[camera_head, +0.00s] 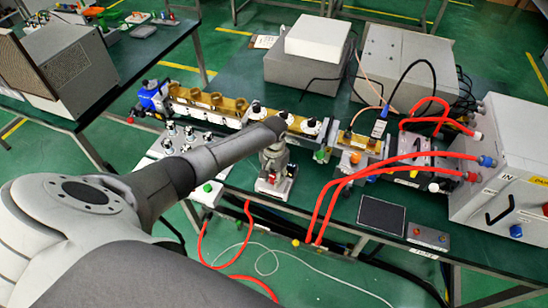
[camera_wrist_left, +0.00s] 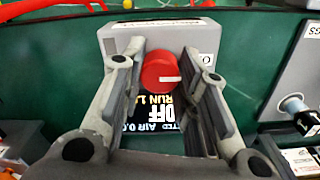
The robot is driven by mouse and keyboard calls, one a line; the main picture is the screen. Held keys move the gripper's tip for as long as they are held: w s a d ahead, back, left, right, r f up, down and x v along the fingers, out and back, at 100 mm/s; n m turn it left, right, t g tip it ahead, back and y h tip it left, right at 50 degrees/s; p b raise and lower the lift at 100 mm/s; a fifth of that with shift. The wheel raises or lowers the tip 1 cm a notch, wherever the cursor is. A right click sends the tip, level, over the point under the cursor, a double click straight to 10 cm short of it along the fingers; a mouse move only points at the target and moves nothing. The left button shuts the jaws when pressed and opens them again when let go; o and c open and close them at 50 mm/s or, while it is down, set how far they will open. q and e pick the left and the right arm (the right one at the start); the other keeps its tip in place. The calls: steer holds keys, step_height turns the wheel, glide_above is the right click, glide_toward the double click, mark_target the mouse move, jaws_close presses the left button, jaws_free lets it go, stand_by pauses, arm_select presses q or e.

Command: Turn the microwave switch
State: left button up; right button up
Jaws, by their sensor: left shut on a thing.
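The microwave switch is a red round knob (camera_wrist_left: 160,72) on a small grey-white box (camera_wrist_left: 205,33) in the left wrist view. The knob has a light mark on its side, and a dark panel (camera_wrist_left: 150,105) with OFF and RUN lettering shows beside it. My left gripper (camera_wrist_left: 161,60) has one finger on each side of the knob and is shut on it. In the head view my left arm reaches in from the left, and the left gripper (camera_head: 273,172) points down at the switch box (camera_head: 266,188) near the table's front edge. The gripper hides the knob there. My right gripper is not in view.
A brass waveguide row (camera_head: 235,105) with several knobs runs behind the switch box. Red hoses (camera_head: 325,205) lead right to a grey unit (camera_head: 505,165). A black pad (camera_head: 381,215) lies to the right. White and grey boxes (camera_head: 318,40) stand at the back.

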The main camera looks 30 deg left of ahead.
mark_target(274, 177)
arm_select(q)
steer(key=shift+w+r, duration=0.1)
steer(key=o, duration=0.9)
steer(key=shift+c, duration=0.2)
steer(key=shift+o, duration=0.8)
step_height(274, 177, up, 12)
